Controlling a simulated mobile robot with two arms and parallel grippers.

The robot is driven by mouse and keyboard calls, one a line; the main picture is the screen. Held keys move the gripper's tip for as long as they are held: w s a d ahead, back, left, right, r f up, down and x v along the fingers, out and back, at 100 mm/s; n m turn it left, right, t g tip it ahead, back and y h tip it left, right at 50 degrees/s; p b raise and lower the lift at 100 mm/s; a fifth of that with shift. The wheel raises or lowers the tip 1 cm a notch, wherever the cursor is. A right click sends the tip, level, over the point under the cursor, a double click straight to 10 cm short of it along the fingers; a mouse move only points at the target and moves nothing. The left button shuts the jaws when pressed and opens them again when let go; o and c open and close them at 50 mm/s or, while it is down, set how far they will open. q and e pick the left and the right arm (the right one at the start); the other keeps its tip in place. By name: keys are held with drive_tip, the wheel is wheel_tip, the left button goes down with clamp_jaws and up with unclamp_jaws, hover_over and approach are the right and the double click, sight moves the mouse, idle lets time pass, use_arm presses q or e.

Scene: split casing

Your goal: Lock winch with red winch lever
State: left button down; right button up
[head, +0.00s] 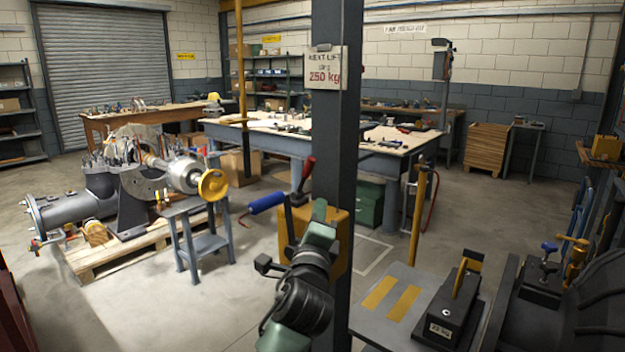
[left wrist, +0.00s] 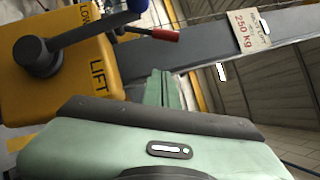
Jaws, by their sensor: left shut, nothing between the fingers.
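The yellow winch (head: 340,262) is fixed to the dark steel column. It also shows in the left wrist view (left wrist: 75,85), with the word LIFT on its face. The red winch lever (head: 305,175) stands up above the winch in the head view; its red grip (left wrist: 165,34) shows in the left wrist view. A crank with a blue handle (head: 267,203) sticks out to the left of the winch. My left gripper (head: 320,210) is shut and empty in front of the winch, below the red grip and apart from it. Its green fingers (left wrist: 160,88) lie together. My right gripper is not in view.
The column (head: 335,120) carries a sign reading 250 kg (head: 325,70). A machine on a pallet (head: 95,262) stands at the left with a small blue stand (head: 202,250). A black weight (head: 447,312) sits on a grey plate at the lower right.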

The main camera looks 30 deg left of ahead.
sight(304, 177)
use_arm(q)
drive_tip(key=p+x, duration=0.1)
drive_tip(key=x, duration=0.6)
drive_tip(key=shift+w+a+r, duration=0.1)
drive_tip(key=shift+w+r, duration=0.05)
drive_tip(key=shift+w, duration=0.1)
drive_tip(key=shift+w+a+r+p, duration=0.1)
drive_tip(key=shift+a+r+p, duration=0.2)
drive_tip(key=shift+a, duration=0.25)
drive_tip(key=shift+w+a+r+p, duration=0.1)
drive_tip(key=shift+a+r+p, duration=0.15)
drive_tip(key=shift+a, duration=0.3)
drive_tip(key=shift+w+a+r, duration=0.1)
drive_tip(key=shift+w+a, duration=0.05)
drive_tip(key=shift+a, duration=0.4)
